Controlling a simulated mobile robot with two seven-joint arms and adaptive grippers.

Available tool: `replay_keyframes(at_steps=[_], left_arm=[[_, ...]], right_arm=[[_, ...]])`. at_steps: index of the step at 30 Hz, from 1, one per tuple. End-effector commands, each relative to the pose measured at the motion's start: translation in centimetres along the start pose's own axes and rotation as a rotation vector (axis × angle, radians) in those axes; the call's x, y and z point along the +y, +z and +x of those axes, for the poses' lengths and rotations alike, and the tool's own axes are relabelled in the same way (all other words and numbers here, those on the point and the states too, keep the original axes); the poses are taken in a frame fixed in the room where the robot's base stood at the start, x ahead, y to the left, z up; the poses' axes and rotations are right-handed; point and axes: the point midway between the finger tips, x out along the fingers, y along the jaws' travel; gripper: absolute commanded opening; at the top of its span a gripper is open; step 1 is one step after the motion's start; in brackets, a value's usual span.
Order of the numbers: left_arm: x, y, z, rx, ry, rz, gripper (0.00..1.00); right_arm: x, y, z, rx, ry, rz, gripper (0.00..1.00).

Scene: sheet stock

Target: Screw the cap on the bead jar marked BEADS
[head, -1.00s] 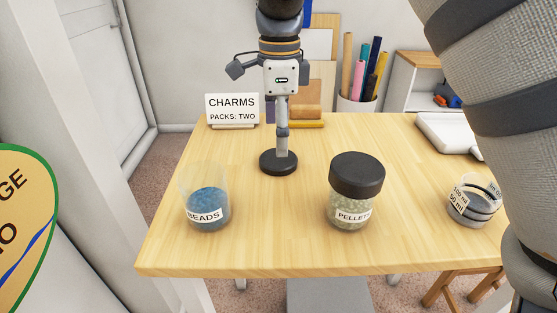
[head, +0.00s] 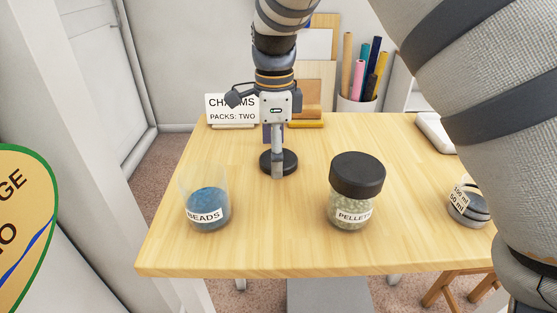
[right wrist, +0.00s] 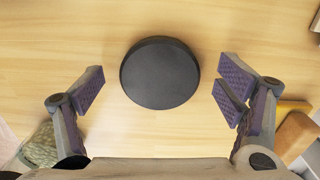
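The bead jar (head: 208,209), clear and labelled BEADS, stands upright and uncapped at the front left of the table, part filled with blue beads. A loose black round cap (head: 291,163) lies flat on the table behind and right of it. It also shows in the right wrist view (right wrist: 160,73). My right gripper (head: 277,172) points down over the cap, its finger partly hiding it in the head view. In the right wrist view my right gripper (right wrist: 160,88) is open, with gaps between both finger pads and the cap. My left gripper is out of view.
A PELLETS jar (head: 351,212) with a black lid stands right of the bead jar. A measuring cup (head: 468,208) is at the right, partly behind my arm. The front middle is clear.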

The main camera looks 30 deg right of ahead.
Motion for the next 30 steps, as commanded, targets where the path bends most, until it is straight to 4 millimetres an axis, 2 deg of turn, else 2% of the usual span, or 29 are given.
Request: replay_keyframes(at_steps=[1,5,17,20,27,30], left_arm=[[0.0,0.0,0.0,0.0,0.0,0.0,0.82],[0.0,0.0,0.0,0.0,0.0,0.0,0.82],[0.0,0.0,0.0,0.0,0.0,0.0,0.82],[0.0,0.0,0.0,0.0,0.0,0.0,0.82],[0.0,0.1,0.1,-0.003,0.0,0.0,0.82],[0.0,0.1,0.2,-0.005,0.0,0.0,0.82]], right_arm=[[0.0,0.0,0.0,0.0,0.0,0.0,0.78],[0.0,0.0,0.0,0.0,0.0,0.0,0.52],[0.0,0.0,-0.5,0.0,-0.001,0.0,0.51],[-0.1,0.0,-2.1,0.0,-0.003,0.0,0.51],[-0.1,0.0,-7.5,0.001,-0.002,0.0,0.51],[-0.1,0.0,-8.9,0.002,0.0,0.0,0.51]])
